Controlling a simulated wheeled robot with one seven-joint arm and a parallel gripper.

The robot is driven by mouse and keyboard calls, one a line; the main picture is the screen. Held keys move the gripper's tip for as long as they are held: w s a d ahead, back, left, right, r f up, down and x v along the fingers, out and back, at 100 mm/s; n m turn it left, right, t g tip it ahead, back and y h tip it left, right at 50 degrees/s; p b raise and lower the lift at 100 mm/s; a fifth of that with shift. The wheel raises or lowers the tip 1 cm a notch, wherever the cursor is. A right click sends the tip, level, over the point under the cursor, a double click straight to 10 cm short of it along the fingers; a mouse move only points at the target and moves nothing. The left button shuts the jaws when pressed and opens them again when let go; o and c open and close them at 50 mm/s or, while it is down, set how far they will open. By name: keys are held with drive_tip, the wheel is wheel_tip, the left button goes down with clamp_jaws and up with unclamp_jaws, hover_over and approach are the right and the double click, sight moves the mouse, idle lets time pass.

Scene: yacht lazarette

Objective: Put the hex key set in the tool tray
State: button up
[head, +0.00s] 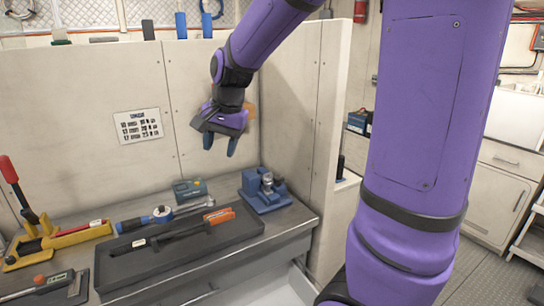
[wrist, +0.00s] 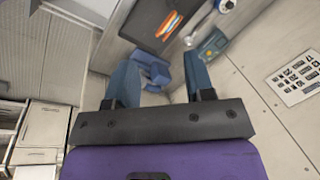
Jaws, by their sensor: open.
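My gripper (head: 220,144) is open and empty, raised above the back of the workbench near the panel. Its two blue fingers also show apart in the wrist view (wrist: 160,75). A dark, shallow tray (head: 113,269) lies on the bench, below and in front of the gripper. An orange striped item (head: 220,216) lies at the tray's right end, beside a long dark tool. It also shows in the wrist view (wrist: 169,26). It may be the hex key set, but I cannot tell for sure.
A blue vise (head: 265,191) stands at the bench's right end. A blue boxy device (head: 189,190) and a blue-and-silver wrench (head: 158,218) lie behind the tray. A yellow tool with a red handle (head: 60,236) is at the left. A side panel (head: 298,110) rises right of the vise.

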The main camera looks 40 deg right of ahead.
drive_tip(key=s+a+r+n+t, duration=0.1)
drive_tip(key=s+n, duration=0.4)
drive_tip(key=s, duration=0.6)
drive_tip(key=s+a+r+n+t+h, duration=0.1)
drive_tip(key=s+r+n, duration=0.3)
drive_tip(key=s, duration=0.7)
drive_tip(key=shift+a+r+n+t, duration=0.15)
drive_tip(key=shift+a+n+t, duration=0.25)
drive_tip(key=shift+a+n, duration=0.3)
